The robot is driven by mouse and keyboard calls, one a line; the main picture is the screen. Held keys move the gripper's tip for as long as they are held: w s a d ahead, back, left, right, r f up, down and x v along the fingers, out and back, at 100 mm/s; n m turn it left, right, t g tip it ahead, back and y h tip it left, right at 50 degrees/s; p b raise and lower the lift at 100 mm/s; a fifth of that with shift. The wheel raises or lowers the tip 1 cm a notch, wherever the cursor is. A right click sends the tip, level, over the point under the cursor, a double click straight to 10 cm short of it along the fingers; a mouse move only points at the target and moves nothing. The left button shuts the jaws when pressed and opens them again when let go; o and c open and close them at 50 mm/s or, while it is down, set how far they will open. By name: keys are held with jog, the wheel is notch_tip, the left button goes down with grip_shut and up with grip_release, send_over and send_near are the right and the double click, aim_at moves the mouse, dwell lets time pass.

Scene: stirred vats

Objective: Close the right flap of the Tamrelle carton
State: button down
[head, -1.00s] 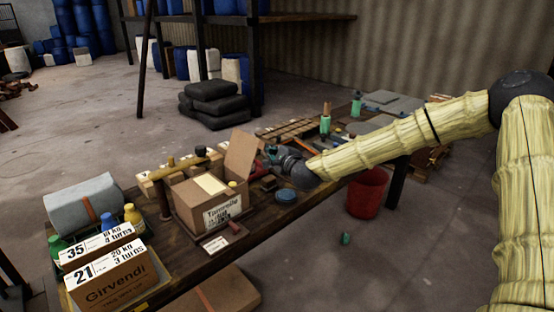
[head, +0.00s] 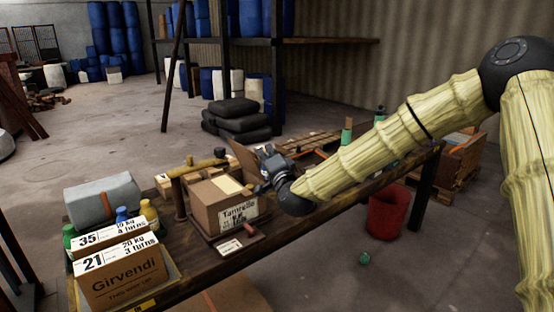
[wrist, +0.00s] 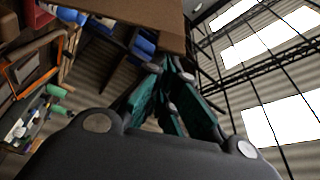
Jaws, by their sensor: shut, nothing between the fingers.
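The Tamrelle carton (head: 206,211) is a brown box with a white printed label, standing on the workbench. In the wrist view the teal fingers of my gripper (wrist: 166,75) are together, close below a brown cardboard panel (wrist: 130,20) that looks like the flap. I cannot tell whether they touch it.
A red bucket (head: 387,212) stands on the floor at right. Bottles and trays lie farther along the bench.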

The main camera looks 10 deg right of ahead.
jog(key=s+a+f+n+y+b, duration=0.2)
jog(key=a+f+n+y+b, duration=0.1)
jog(key=n, duration=0.6)
jog(key=s+a+f+n+y+b, duration=0.3)
jog(key=a+f+n+b, duration=0.3)
jog(key=f+n+b, duration=0.2)
jog(key=shift+a+n+y+b, duration=0.3)
jog(key=shift+n+y, duration=0.1)
jog(key=shift+y, duration=0.2)
jog(key=shift+f, duration=0.15)
